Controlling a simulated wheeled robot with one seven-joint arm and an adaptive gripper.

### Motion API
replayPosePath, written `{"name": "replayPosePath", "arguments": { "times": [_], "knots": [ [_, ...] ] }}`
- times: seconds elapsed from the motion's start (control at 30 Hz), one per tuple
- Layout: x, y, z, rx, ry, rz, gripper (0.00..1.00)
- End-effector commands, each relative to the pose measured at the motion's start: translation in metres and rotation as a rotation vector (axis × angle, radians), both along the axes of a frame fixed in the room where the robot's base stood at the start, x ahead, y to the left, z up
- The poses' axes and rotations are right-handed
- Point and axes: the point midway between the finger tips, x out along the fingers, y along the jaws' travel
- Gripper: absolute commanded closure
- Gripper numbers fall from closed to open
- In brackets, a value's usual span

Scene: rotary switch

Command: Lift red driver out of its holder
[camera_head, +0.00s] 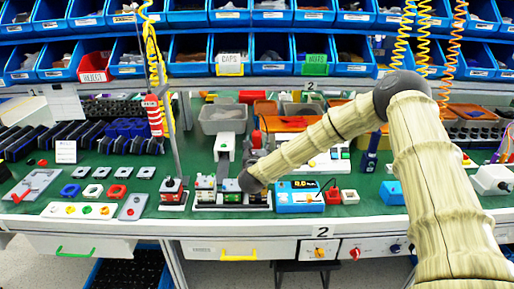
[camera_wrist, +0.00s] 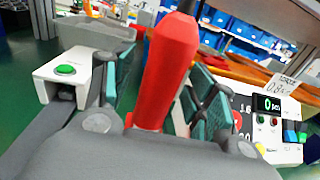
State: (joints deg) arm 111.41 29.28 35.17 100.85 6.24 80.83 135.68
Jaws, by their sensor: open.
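The red driver (camera_wrist: 168,70) stands close in front of the wrist camera, slightly tilted, with a dark upper end. My gripper (camera_wrist: 165,75) is open, with one teal-padded finger on each side of the driver. I cannot tell whether either pad touches it. The driver's lower end and its holder are hidden behind the gripper body in the wrist view. In the head view a small red part, likely the driver (camera_head: 256,139), shows just above my forearm. My fingers cannot be made out clearly there.
A white unit with a green button (camera_wrist: 65,70) stands left of the gripper, and a white panel with a display (camera_wrist: 268,106) stands right. In the head view, a red tool (camera_head: 153,115) hangs at left and a blue box (camera_head: 298,197) stands right of my wrist. Blue bins line the back.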

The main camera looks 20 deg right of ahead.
Motion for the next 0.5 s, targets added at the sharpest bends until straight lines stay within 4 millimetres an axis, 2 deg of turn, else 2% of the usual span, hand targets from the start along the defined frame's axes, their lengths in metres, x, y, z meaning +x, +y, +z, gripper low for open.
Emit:
{"name": "replayPosePath", "arguments": {
  "times": [0.07, 0.3, 0.37, 0.5],
  "knots": [
    [-0.0001, 0.0003, 0.0000, 0.000, 0.000, 0.000, 0.47],
    [-0.0002, 0.0004, 0.0001, 0.000, 0.000, 0.000, 0.90],
    [-0.0002, 0.0003, 0.0002, 0.000, 0.000, 0.000, 1.00],
    [0.0000, 0.0003, 0.0013, 0.000, -0.002, 0.000, 1.00]
  ]
}}
